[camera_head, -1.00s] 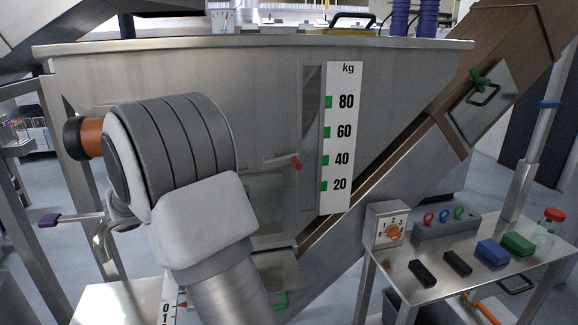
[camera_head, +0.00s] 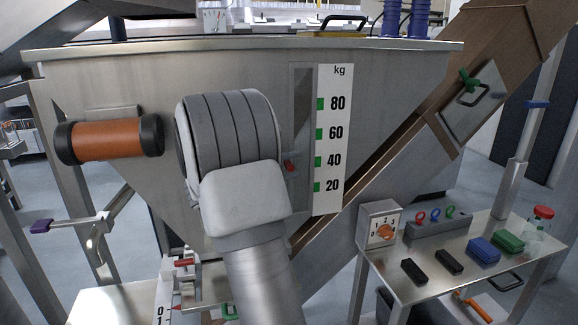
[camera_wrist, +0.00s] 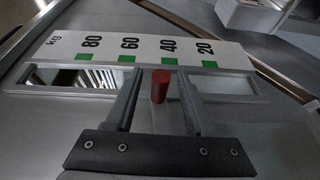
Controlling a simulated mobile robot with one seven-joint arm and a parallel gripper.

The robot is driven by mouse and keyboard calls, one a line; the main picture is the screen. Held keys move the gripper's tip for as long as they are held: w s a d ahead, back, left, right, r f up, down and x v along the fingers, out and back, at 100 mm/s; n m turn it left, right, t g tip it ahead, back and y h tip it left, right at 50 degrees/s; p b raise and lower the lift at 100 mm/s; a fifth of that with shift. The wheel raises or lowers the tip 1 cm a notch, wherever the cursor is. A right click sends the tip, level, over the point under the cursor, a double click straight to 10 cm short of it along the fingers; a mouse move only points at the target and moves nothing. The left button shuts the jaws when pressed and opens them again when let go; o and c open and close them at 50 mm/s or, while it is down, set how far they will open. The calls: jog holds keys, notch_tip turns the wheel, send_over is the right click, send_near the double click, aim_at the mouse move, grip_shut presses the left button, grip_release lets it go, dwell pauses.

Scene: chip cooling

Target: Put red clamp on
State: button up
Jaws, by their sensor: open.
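A red-ended handle (camera_head: 290,165) sits on the front of the steel hopper, just left of the kg scale; it looks like the red clamp. In the wrist view its red cylindrical end (camera_wrist: 160,86) stands between my fingers, with visible room on both sides. My gripper (camera_wrist: 159,78) is open, its fingers on either side of the red end. In the head view my gripper is hidden behind my own arm, and so is much of the clamp. I cannot tell whether the clamp is on or off.
The kg scale (camera_head: 332,140) is close to the right of the clamp. An orange cylinder (camera_head: 108,140) with black ends juts out at left. Another red handle (camera_head: 184,262) shows low on the hopper. A side table (camera_head: 398,287) at right holds a dial box (camera_head: 380,225) and several blocks.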

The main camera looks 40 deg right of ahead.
grip_shut()
dwell(1.4)
